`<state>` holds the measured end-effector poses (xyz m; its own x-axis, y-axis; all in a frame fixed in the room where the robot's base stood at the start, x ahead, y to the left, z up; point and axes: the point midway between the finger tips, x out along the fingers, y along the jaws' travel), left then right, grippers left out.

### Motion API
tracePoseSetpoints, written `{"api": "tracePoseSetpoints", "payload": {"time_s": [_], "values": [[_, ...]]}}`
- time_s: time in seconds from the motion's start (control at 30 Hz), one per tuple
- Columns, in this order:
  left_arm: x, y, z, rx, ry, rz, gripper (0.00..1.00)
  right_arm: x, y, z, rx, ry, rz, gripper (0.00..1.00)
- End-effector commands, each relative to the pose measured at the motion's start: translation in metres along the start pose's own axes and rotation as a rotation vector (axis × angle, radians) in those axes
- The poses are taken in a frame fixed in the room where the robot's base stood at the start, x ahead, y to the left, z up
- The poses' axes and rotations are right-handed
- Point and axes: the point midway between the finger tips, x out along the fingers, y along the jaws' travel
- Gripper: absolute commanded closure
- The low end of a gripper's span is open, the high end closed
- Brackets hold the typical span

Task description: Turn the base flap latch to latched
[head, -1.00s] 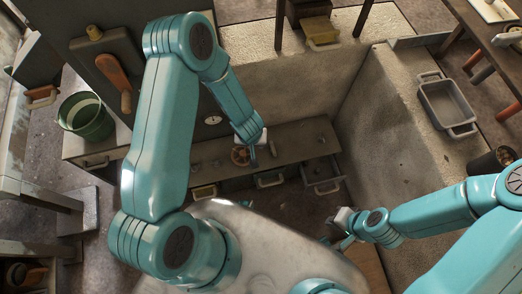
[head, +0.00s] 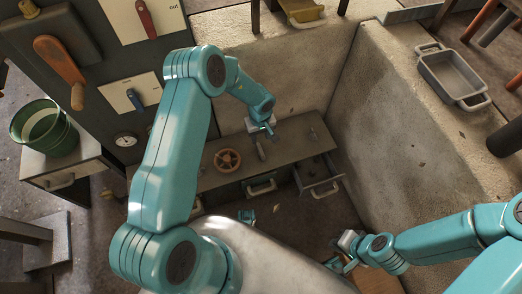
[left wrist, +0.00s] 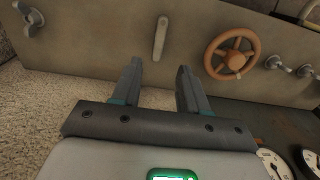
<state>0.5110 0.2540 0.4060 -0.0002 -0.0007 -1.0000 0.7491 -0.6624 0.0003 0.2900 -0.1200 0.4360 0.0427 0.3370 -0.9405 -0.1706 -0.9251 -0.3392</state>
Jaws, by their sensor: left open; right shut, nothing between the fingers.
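A long grey-brown panel (head: 192,181) carries several controls. A grey lever handle (head: 260,148) is at its middle, with an orange handwheel (head: 228,160) left of it and a small winged knob (head: 312,134) to the right. I cannot tell for sure which is the base flap latch. My left gripper (head: 269,131) is open, just above the lever. In the left wrist view, my open left fingers (left wrist: 158,80) point at the panel, apart from the upright lever (left wrist: 160,38). The winged knob (left wrist: 28,12) is at upper left, the wheel (left wrist: 231,54) at right. My right gripper (head: 345,262) is shut and empty.
Drawers with pale handles (head: 262,188) sit below the panel, one (head: 320,180) pulled out. A concrete wall (head: 385,110) stands to the right. A green bucket (head: 43,127) and a dark panel with levers (head: 62,72) are at left. A grey tray (head: 453,76) sits upper right.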

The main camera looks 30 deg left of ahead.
Motion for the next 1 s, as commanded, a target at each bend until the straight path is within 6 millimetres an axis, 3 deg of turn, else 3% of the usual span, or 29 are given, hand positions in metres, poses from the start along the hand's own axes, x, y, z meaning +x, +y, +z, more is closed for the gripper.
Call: {"api": "tracePoseSetpoints", "payload": {"time_s": [0.03,0.1,0.4,0.6,0.87,1.0], "values": [[0.019,0.000,0.001,-0.001,-0.002,0.000,0.56,0.010,0.004,0.000,0.000,0.000,0.000,1.00],[0.036,0.000,0.001,0.001,-0.001,-0.001,0.56,0.016,0.006,0.000,0.000,0.000,0.000,1.00],[0.091,0.002,0.001,0.004,0.001,0.000,0.56,0.033,0.012,-0.001,0.000,0.000,0.000,1.00],[0.102,0.003,0.001,0.004,0.001,0.001,0.56,0.036,0.013,-0.001,0.000,0.000,0.000,1.00],[0.102,0.002,0.001,0.004,0.001,0.001,0.56,0.036,0.013,-0.001,0.000,0.000,0.000,1.00],[0.102,0.002,0.001,0.004,0.001,0.000,1.00,0.036,0.013,-0.001,0.000,0.000,0.000,1.00]]}}
